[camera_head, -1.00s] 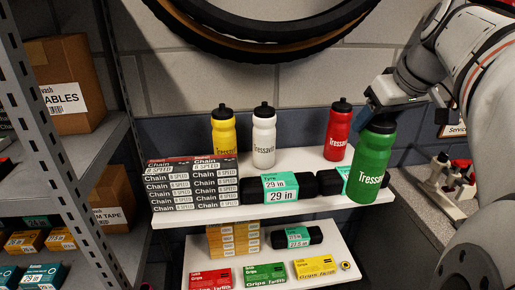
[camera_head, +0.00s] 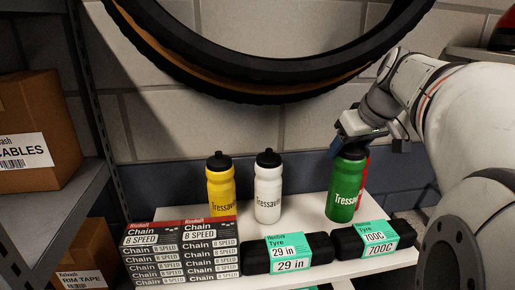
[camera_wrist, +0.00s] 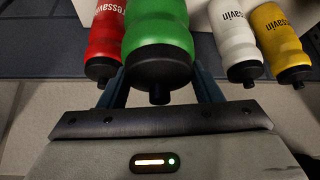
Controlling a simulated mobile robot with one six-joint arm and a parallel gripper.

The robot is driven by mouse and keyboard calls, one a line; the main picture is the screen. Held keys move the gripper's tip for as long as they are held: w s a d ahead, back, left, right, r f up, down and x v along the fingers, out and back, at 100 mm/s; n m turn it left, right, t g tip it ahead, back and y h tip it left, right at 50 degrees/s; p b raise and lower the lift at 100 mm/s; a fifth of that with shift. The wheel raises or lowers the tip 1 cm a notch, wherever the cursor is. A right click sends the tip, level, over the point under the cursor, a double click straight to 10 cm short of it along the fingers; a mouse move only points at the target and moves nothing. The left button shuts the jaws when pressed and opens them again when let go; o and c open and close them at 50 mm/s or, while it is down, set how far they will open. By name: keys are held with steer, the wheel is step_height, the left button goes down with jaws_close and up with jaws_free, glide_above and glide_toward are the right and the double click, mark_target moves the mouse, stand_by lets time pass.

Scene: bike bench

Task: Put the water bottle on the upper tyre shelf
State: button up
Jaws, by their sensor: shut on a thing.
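My gripper (camera_head: 352,148) is shut on the green water bottle (camera_head: 343,190) near its black cap. The bottle hangs upright over the white upper tyre shelf (camera_head: 290,212), behind the tyre packs. I cannot tell whether its base touches the shelf. In the wrist view the green bottle (camera_wrist: 160,30) sits between the two fingers (camera_wrist: 160,82). A red bottle (camera_head: 364,178) stands just behind it, mostly hidden in the head view; it shows at the left in the wrist view (camera_wrist: 104,35).
A white bottle (camera_head: 268,190) and a yellow bottle (camera_head: 220,188) stand left of the green one. Chain boxes (camera_head: 180,255), a 29 in tyre pack (camera_head: 288,252) and a 700C tyre pack (camera_head: 372,240) line the shelf front. A tyre (camera_head: 270,80) hangs above.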

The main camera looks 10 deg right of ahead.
mark_target(360, 168)
steer(key=w+a+f+p, duration=0.1)
steer(key=w+f+p, duration=0.1)
steer(key=w+f, duration=0.3)
steer(key=w, duration=0.4)
steer(key=shift+a+f, duration=0.15)
steer(key=o, duration=1)
steer(key=shift+f, duration=0.1)
steer(key=s+b, duration=0.1)
steer(key=s, duration=0.3)
steer(key=s+d+b, duration=0.1)
steer(key=s, duration=0.3)
steer(key=s+d+r+b, duration=0.1)
steer(key=s+b, duration=0.1)
steer(key=s, duration=0.2)
steer(key=shift+s+r, duration=0.1)
steer(key=shift+s, duration=0.2)
